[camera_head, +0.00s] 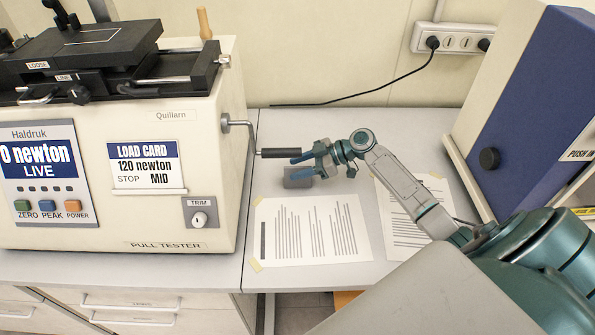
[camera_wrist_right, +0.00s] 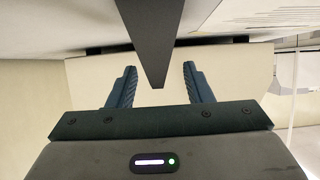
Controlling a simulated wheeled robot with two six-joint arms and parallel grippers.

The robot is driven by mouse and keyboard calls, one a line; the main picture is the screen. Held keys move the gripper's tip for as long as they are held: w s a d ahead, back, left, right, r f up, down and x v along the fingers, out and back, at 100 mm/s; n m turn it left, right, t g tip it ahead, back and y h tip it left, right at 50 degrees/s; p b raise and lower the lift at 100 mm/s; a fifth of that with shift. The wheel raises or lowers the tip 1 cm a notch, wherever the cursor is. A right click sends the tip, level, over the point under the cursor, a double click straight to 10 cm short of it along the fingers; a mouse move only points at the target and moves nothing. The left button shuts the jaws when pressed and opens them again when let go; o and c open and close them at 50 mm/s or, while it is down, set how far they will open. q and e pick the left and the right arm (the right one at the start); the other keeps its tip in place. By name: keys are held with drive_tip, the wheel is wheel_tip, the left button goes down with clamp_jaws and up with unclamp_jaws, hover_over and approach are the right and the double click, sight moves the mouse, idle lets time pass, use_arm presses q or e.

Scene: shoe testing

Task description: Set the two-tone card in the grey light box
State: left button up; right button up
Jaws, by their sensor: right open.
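I cannot make out a two-tone card or a grey light box in either view. My right gripper (camera_head: 300,164) is over the table just right of the pull tester, beside the black grip of its crank handle (camera_head: 279,152). Its two blue fingers stand apart in the right wrist view (camera_wrist_right: 157,84). A dark tapering bar (camera_wrist_right: 148,35) reaches down between the fingers in that view; I cannot tell whether it touches them. My left gripper is not in view.
The pull tester (camera_head: 155,225) fills the left. Printed sheets (camera_head: 310,230) lie taped on the table. A blue and cream machine (camera_head: 525,105) stands right. A black cable (camera_head: 375,87) runs along the back.

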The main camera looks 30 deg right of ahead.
drive_tip(key=shift+w+a+f, duration=0.15)
drive_tip(key=shift+a+f, duration=0.05)
drive_tip(key=shift+a, duration=0.1)
clamp_jaws()
idle(0.4)
drive_tip(key=shift+d+r+b, duration=0.1)
drive_tip(key=shift+r+b, duration=0.7)
drive_tip(key=shift+b, duration=0.05)
drive_tip(key=shift+r+b, duration=0.5)
drive_tip(key=shift+r, duration=0.1)
drive_tip(key=s+a+r+b, duration=0.2)
drive_tip(key=s, duration=1.4)
drive_tip(key=shift+r, duration=0.15)
